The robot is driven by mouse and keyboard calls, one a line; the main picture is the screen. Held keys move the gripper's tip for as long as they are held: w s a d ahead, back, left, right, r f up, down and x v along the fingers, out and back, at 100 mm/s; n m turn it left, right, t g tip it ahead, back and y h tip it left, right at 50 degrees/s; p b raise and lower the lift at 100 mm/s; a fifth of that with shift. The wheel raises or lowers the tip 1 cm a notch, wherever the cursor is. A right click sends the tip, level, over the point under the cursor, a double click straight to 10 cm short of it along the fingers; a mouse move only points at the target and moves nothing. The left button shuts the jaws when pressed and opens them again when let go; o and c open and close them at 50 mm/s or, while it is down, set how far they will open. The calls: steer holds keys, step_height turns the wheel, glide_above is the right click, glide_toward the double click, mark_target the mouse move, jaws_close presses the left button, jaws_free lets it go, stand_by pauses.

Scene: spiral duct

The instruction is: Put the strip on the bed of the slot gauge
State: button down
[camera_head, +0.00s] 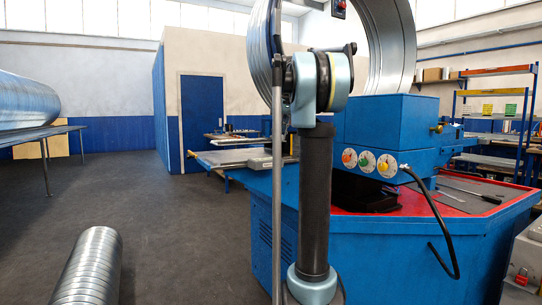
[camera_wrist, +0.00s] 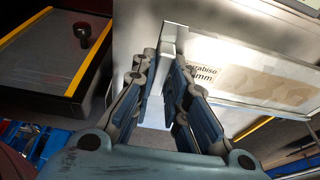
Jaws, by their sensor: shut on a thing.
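My gripper (camera_wrist: 160,72) shows in the wrist view, its blue-grey fingers reaching forward and close together. It is shut on a narrow pale metal piece (camera_wrist: 155,108), which seems to be the strip. Most of it is hidden by the fingers, and its ends cannot be made out. Just beyond the fingertips lies a pale flat plate with a framed printed label (camera_wrist: 205,75), partly legible and ending in "mm". I cannot tell for certain whether this is the slot gauge. In the head view my arm hides the gripper and the strip.
A dark grey tray (camera_wrist: 40,55) with yellow edges and a black knob is at left in the wrist view. In the head view, a blue machine with dials (camera_head: 375,163) and a red top stands at right. Spiral duct (camera_head: 88,265) lies on the floor at left; the middle floor is clear.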

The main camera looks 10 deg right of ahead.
steer(key=shift+f, duration=3.45)
steer(key=c, duration=1.6)
jaws_free()
steer(key=v, duration=1.2)
steer(key=shift+d, duration=0.1)
